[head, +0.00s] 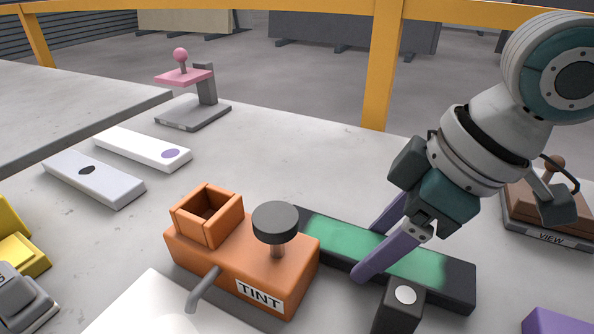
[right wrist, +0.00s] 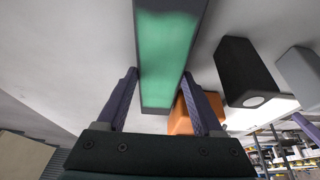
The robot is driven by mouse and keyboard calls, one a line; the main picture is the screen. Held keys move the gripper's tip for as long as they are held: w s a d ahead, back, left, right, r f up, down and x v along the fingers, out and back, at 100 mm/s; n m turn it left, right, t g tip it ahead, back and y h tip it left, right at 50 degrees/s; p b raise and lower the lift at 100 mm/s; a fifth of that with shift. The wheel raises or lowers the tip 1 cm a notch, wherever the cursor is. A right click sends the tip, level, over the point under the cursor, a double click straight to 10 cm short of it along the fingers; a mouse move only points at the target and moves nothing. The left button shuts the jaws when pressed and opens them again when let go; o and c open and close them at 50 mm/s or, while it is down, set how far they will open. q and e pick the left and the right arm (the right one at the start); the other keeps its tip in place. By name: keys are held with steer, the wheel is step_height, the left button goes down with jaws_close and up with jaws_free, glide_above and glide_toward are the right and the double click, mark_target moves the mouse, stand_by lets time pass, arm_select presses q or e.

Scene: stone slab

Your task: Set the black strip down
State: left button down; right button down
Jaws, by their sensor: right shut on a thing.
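The black strip (head: 458,284), with a green patch along its top, lies at a slant behind and right of the orange TINT device (head: 285,262). My right gripper (head: 368,250) is shut on the strip near its middle, one purple finger on each long side. The right wrist view shows the strip (right wrist: 168,45) between the two fingers. I cannot tell whether its underside touches the stone slab (head: 330,150). The orange device hides part of the strip's near-left side. My left gripper is not in view.
A black block with a white dot (head: 397,308) stands just in front of the strip. A brown VIEW device (head: 548,212) is at the right. Two pale bars (head: 142,148) and a pink-topped stand (head: 190,112) are at the left. The slab behind the strip is clear.

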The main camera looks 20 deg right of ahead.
steer(key=shift+c, duration=0.2)
jaws_free()
steer(key=shift+f, duration=0.1)
steer(key=p+v, duration=0.3)
steer(key=v, duration=0.9)
steer(key=s+a+r+t+p, duration=0.1)
steer(key=s+a+r+p, duration=0.2)
steer(key=a+p, duration=0.4)
steer(key=s+d+r+m+g+h+p, duration=0.1)
steer(key=s+d+r+m+h+p, duration=0.2)
steer(key=s+m+p, duration=0.45)
step_height(320, 180, up, 37)
steer(key=n+p, duration=0.1)
steer(key=p, duration=3.7)
steer(key=shift+d+f, duration=0.2)
